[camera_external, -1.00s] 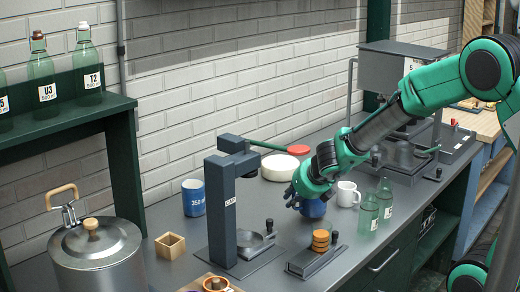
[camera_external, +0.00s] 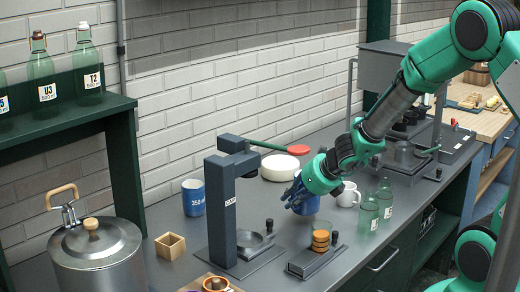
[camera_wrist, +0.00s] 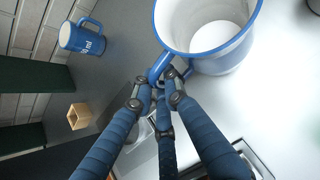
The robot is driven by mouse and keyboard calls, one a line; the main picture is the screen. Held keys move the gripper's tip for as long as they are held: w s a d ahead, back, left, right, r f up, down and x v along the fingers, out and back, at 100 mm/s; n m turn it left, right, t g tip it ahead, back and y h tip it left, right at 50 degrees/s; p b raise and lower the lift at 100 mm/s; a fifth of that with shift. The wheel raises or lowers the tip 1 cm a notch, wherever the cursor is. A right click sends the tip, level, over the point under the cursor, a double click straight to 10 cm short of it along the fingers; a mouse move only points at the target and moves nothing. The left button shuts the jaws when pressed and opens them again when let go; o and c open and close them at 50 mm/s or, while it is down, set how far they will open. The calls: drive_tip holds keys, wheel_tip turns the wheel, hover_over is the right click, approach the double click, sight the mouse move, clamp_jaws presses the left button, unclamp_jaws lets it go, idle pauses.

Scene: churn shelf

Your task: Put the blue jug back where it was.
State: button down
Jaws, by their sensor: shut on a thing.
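A blue jug (camera_external: 308,206) with a white inside is at my gripper (camera_external: 296,198), mid-bench, left of the white mug. In the wrist view the jug (camera_wrist: 228,62) fills the top right, its opening facing the camera. My gripper (camera_wrist: 160,82) is shut on its blue handle, with the fingers at the lower end of the handle. I cannot tell whether the jug's base touches the bench. A second blue jug (camera_external: 193,198) with a white volume label stands at the left near the wall; it also shows in the wrist view (camera_wrist: 82,37).
A dark press stand (camera_external: 222,210) with a red-tipped lever stands left of my gripper. A block with orange discs (camera_external: 320,250) is in front. A white mug (camera_external: 348,194) and green bottles (camera_external: 376,207) are close right. A round white item (camera_external: 280,168) lies behind.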

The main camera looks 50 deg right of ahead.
drive_tip(key=shift+s+a+r+n+y+p, duration=1.35)
drive_tip(key=shift+n+p, duration=0.25)
drive_tip(key=shift+p, duration=1.6)
drive_tip(key=shift+w+r, duration=0.1)
drive_tip(key=shift+w, duration=0.15)
drive_tip(key=w+d+f, duration=0.1)
drive_tip(key=w+d, duration=0.2)
drive_tip(key=w, duration=1.2)
drive_tip(key=shift+w+f+p, duration=0.25)
drive_tip(key=shift+f+p, duration=0.05)
drive_tip(key=shift+p, duration=0.15)
drive_tip(key=shift+f, duration=0.1)
drive_tip(key=shift+f+b, duration=0.3)
drive_tip(key=shift+f, duration=1.35)
drive_tip(key=shift+f, duration=0.15)
